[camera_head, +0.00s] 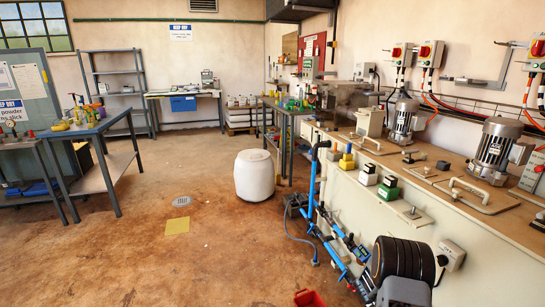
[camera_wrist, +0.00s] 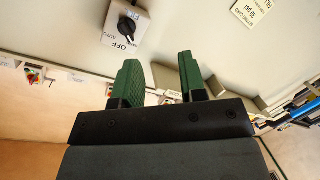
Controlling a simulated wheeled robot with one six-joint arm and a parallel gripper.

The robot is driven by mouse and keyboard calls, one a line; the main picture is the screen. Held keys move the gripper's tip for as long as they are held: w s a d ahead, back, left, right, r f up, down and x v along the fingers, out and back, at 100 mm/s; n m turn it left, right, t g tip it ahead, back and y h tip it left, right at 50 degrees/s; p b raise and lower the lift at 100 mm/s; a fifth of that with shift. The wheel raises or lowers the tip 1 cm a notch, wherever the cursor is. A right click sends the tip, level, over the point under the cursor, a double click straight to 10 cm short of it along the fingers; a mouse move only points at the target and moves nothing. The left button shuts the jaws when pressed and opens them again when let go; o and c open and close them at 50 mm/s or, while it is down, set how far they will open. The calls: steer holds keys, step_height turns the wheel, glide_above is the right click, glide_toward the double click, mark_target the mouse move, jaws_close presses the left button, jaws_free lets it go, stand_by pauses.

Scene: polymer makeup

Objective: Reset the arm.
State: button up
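My gripper (camera_wrist: 160,72) shows in the wrist view with its two green ribbed fingers apart and nothing between them. A pale switch box (camera_wrist: 126,24) with a black knob and the words OFF and AUTO is beyond the fingers, to the upper left. It appears upside down there and stands clear of the fingers. A similar box with a black knob (camera_head: 451,255) is on the bench's pale front panel in the head view. I cannot make out my gripper in the head view.
A long bench (camera_head: 480,225) on the right carries motors (camera_head: 495,145), handles and small yellow and green blocks. Blue pipework (camera_head: 312,180) stands before it. A white drum (camera_head: 254,175) is on the floor, with a red container (camera_head: 309,298) at the bottom edge. Open floor lies left of centre.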

steer(key=w+a+f+t+y+p, duration=0.1)
steer(key=a+f+t+y+p, duration=0.15)
steer(key=a+y, duration=0.7)
steer(key=s+a+r+n+g+y+p, duration=0.1)
steer(key=s+a+r+g+y+p, duration=0.2)
steer(key=a+r, duration=0.55)
steer(key=s+a+r+n+p, duration=0.1)
steer(key=s+a+r+p, duration=0.4)
steer(key=r, duration=0.6)
steer(key=s+a+r+n+g+y+p, duration=0.1)
steer(key=s+a+r+p, duration=0.3)
steer(key=s+r, duration=0.5)
steer(key=s+a+r+n+y+p, duration=0.1)
steer(key=s+a+r+n+p, duration=0.2)
steer(key=r, duration=1.1)
steer(key=s+a+p, duration=0.2)
steer(key=s+p, duration=0.1)
steer(key=s, duration=0.1)
steer(key=shift+s+a+r, duration=0.15)
steer(key=shift+a, duration=0.15)
steer(key=shift+d+y, duration=0.15)
steer(key=shift+y, duration=0.1)
